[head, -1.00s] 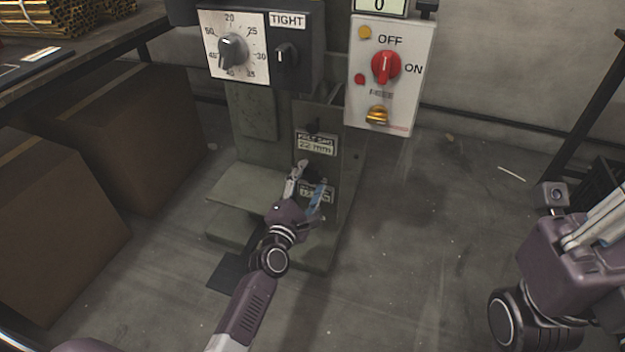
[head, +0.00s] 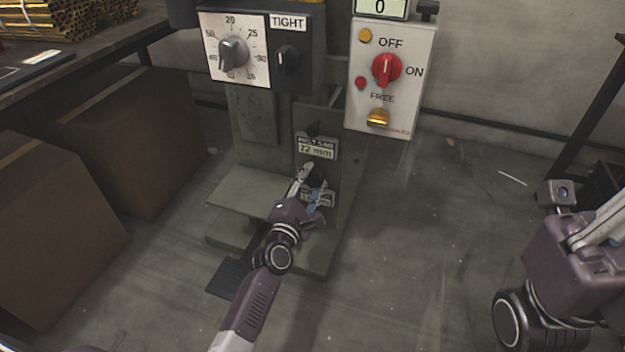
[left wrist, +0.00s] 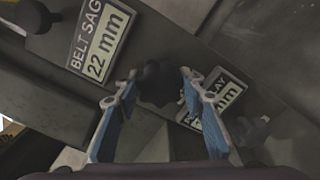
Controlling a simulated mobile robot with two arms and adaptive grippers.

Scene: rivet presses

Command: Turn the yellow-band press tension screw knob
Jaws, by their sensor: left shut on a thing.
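My left gripper (head: 312,178) is at the front of the grey-green press column. In the left wrist view its fingertips (left wrist: 160,86) are shut on a dark round knob (left wrist: 158,80). In the head view the fingers mostly hide this knob. A "BELT SAG 22 mm" plate (left wrist: 101,40) is left of the held knob, and a second, partly covered "mm" plate (left wrist: 226,90) is right of it. No yellow band shows clearly on the press. My right gripper (head: 600,222) is at the right edge, its fingertips out of frame.
Another dark knob (head: 313,130) sits above the upper plate. Above are a dial box (head: 231,52) and a white switch panel (head: 388,95) with a red knob (head: 386,70). Cardboard boxes (head: 130,140) stand at left.

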